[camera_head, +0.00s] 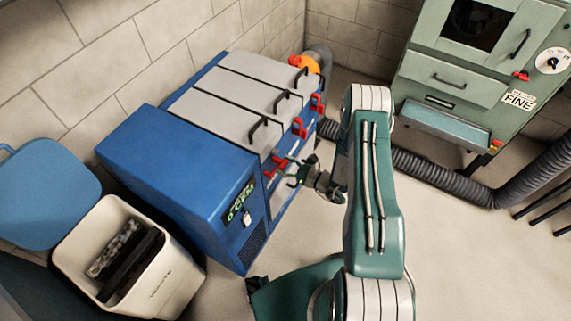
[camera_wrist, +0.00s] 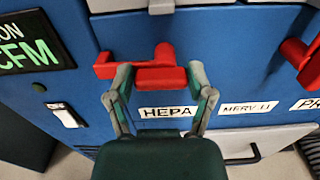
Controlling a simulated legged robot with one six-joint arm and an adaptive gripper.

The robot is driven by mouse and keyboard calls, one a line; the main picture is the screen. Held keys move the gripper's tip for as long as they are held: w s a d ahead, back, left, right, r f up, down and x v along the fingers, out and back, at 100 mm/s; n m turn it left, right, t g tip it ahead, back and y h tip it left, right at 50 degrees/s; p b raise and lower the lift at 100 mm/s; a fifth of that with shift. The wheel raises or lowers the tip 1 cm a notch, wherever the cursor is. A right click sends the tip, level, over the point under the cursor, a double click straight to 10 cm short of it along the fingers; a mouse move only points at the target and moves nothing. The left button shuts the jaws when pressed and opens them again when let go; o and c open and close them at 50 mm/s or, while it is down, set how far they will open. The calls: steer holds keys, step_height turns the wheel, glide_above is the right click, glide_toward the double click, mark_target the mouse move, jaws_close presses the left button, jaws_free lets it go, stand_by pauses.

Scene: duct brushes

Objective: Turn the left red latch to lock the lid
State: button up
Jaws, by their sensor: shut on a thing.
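The left red latch (camera_wrist: 150,66) is on the front face of the blue machine, above the HEPA label (camera_wrist: 167,112). In the head view this latch (camera_head: 271,171) is the red latch nearest the green display. My gripper (camera_wrist: 158,75) is at the latch, with one finger on each side of its lower red part, and is shut on it. In the head view my gripper (camera_head: 292,175) reaches the machine's front from the right. The grey lid (camera_head: 222,112) nearest the display lies flat on top, with a black handle. The fingertips partly hide the latch.
More red latches (camera_head: 299,128) sit farther along the blue machine (camera_head: 180,165). A white bin (camera_head: 165,285) with dark items and a blue lid (camera_head: 45,195) stands at left. A green cabinet (camera_head: 455,88) and a grey hose (camera_head: 430,172) are at right.

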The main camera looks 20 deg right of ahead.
steer(key=shift+w+r, duration=0.2)
steer(key=shift+w, duration=0.1)
steer(key=shift+o, duration=0.7)
steer(key=m, duration=0.4)
steer(key=shift+w+m, duration=0.15)
steer(key=shift+m, duration=0.15)
steer(key=m, duration=0.3)
steer(key=shift+d+m, duration=0.1)
steer(key=shift+m, duration=0.2)
steer(key=m, duration=0.4)
steer(key=shift+w+d+m, duration=0.1)
steer(key=shift+m, duration=0.2)
steer(key=shift+c, duration=0.4)
steer(key=shift+o, duration=0.2)
steer(key=m, duration=0.4)
steer(key=shift+f+m, duration=0.15)
steer(key=shift+m, duration=0.25)
steer(key=o, duration=1)
steer(key=shift+w, duration=0.1)
steer(key=v, duration=1.2)
